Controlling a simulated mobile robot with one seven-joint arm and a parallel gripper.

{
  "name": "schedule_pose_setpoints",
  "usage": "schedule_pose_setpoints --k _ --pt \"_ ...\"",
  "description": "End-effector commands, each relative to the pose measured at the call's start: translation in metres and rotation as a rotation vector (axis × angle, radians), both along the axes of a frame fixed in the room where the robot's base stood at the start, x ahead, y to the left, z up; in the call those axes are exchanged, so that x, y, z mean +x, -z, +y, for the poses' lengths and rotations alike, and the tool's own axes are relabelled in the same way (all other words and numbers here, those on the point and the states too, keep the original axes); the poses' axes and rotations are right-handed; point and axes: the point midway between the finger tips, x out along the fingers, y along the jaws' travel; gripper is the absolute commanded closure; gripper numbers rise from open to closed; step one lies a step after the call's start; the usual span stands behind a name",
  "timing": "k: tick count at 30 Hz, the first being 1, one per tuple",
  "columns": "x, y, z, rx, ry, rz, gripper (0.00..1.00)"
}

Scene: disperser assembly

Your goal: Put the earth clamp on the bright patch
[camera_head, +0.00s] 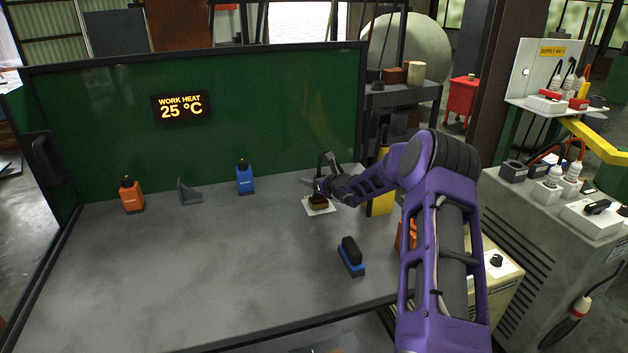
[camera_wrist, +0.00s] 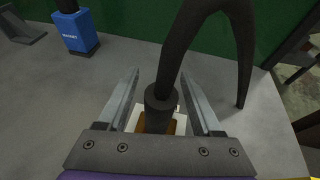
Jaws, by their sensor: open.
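The earth clamp (camera_head: 318,200), with a brass-coloured base, sits on a small pale bright patch (camera_head: 322,211) on the grey table's right side. In the wrist view the clamp's black upright stem (camera_wrist: 160,101) stands between my fingers, and a thick black cable arches from it down to the right. Parts of the pale patch (camera_wrist: 180,126) show around the base. My gripper (camera_wrist: 160,76) is open, with one finger on each side of the stem and gaps visible. The arm and cable partly hide the clamp in the head view.
Blue (camera_head: 244,179) and orange (camera_head: 132,196) magnet blocks and a grey angle bracket (camera_head: 188,192) stand along the back of the table. The table's middle and left are clear. A green screen (camera_head: 240,110) rises behind.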

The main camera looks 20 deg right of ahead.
Motion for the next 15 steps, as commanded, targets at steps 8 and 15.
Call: schedule_pose_setpoints --k 8,15 --pt "-0.007 -0.006 -0.002 -0.002 0.0 0.0 0.33" --pt "-0.047 -0.021 -0.01 -0.003 0.001 0.0 0.33"
